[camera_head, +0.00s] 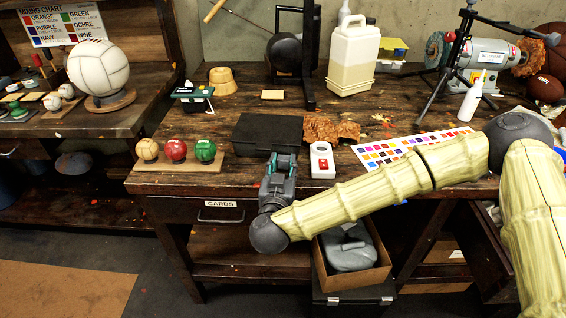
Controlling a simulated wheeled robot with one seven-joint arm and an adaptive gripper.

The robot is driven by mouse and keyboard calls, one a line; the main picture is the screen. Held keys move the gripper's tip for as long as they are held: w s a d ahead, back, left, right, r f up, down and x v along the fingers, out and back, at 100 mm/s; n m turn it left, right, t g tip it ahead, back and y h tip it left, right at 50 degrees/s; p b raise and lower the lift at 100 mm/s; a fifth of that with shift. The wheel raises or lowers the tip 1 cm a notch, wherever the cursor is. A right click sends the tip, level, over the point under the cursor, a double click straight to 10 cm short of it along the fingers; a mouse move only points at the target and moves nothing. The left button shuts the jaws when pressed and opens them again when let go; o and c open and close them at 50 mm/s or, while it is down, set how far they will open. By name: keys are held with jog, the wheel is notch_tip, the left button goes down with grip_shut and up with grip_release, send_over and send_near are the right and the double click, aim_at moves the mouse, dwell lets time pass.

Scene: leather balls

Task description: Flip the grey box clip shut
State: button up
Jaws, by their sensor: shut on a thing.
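The dark grey box (262,132) sits near the front edge of the workbench, and its flat lid looks down. My gripper (281,160) is at the front right of the box, with its fingers against the box's front side. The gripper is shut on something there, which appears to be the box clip. The clip itself is hidden behind the fingers, so its angle cannot be told.
Red, green and tan balls (176,150) stand on a wooden strip left of the box. A white device with a red button (322,160) stands close on the right. A brown leather piece (330,128) and a colour chart (400,146) lie beyond.

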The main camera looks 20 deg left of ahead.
jog(key=shift+w+r+g+h+p, duration=0.15)
jog(key=shift+r+g+p, duration=0.25)
jog(key=shift+p, duration=1.2)
jog(key=shift+r+g+h+p, duration=0.15)
jog(key=shift+r+g+p, duration=0.25)
jog(key=shift+p, duration=1.15)
jog(key=g+p, duration=0.1)
jog(key=p, duration=0.2)
jog(key=r+g+p, duration=0.1)
jog(key=p, duration=0.2)
jog(key=shift+w+r+g+h, duration=0.15)
jog(key=shift+w+g+h, duration=0.15)
jog(key=shift+g, duration=0.1)
jog(key=g+p, duration=0.1)
jog(key=p, duration=0.2)
jog(key=shift+w+a+r, duration=0.1)
jog(key=shift+w+r, duration=0.05)
jog(key=shift+g, duration=0.3)
jog(key=shift+w+g+p, duration=0.15)
jog(key=shift+g+p, duration=0.25)
jog(key=shift+p, duration=0.45)
jog(key=o, duration=0.9)
jog(key=shift+f+b, duration=0.25)
jog(key=shift+b, duration=0.05)
